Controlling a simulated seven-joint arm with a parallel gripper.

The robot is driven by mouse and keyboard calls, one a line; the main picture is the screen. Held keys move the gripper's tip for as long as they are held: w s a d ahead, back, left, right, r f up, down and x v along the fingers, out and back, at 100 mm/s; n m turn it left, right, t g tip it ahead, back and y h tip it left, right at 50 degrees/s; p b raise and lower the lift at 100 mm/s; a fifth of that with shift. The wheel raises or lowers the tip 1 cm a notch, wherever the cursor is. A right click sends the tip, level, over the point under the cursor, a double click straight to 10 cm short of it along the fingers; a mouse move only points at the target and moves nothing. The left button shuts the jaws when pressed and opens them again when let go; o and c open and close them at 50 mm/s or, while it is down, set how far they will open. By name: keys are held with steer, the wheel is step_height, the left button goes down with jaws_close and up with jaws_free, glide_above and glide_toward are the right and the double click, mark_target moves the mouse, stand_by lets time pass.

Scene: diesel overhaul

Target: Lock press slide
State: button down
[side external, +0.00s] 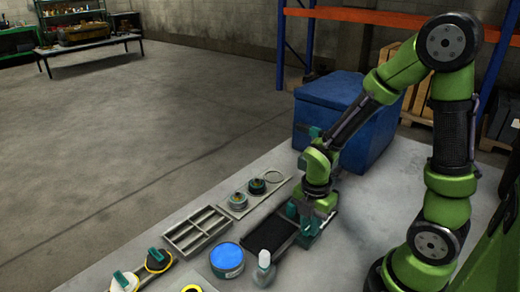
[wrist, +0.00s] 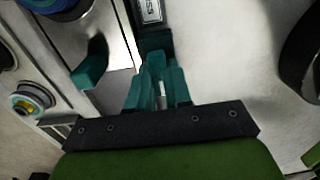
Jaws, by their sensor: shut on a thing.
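The press has a dark flat bed (side external: 270,232) at the front edge of the pale bench, with teal parts at its right end. In the wrist view, a dark teal press block (wrist: 152,36) with a white label, partly cut off, stands just beyond my fingers. A teal hooked lever (wrist: 92,66) stands to their left, apart from them. My gripper (wrist: 158,75) points down at the press, its fingers close together on a small teal press part that they mostly hide. In the side view my gripper (side external: 309,226) is low at the bed's right end. I cannot tell whether the slide is locked.
A blue chest (side external: 345,110) stands close behind my arm. A divided grey tray (side external: 197,230), a tin with blue contents (side external: 227,258) and a white bottle (side external: 264,268) are left and in front. A plate with round parts (side external: 250,193) lies behind the bed.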

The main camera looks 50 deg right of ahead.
steer(key=m, duration=0.4)
steer(key=shift+m, duration=0.5)
steer(key=m, duration=0.3)
steer(key=shift+m, duration=0.9)
